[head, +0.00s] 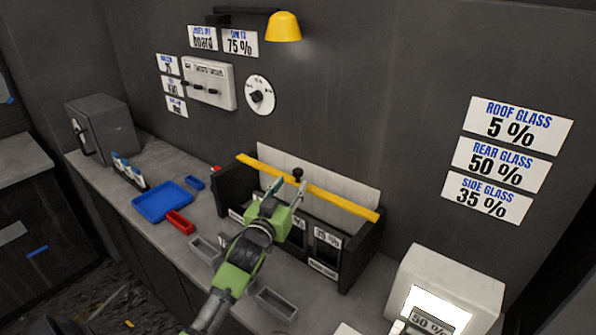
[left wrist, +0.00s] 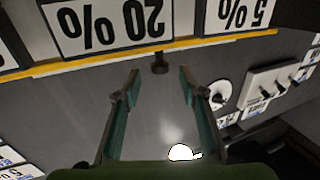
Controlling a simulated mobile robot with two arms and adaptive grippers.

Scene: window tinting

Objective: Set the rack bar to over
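The rack bar (head: 335,200) is a long yellow strip across the dark rack (head: 362,245), in front of a pale back panel. A black knob (head: 298,174) stands at the bar. In the left wrist view the bar (left wrist: 225,40) runs across the top beside upside-down percent labels, and the knob (left wrist: 160,63) points into the gap between the fingers. My left gripper (head: 287,188) is open just in front of the bar; its fingertips (left wrist: 158,82) lie either side of the knob. Whether they touch it I cannot tell. My right gripper is not in view.
A blue tray (head: 162,201), a red tray (head: 180,222) and grey trays (head: 277,304) lie on the counter left and in front of the rack. A white display unit (head: 447,283) stands right. A yellow lamp (head: 284,27), a dial (head: 260,95) and a switch panel (head: 209,82) are on the wall.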

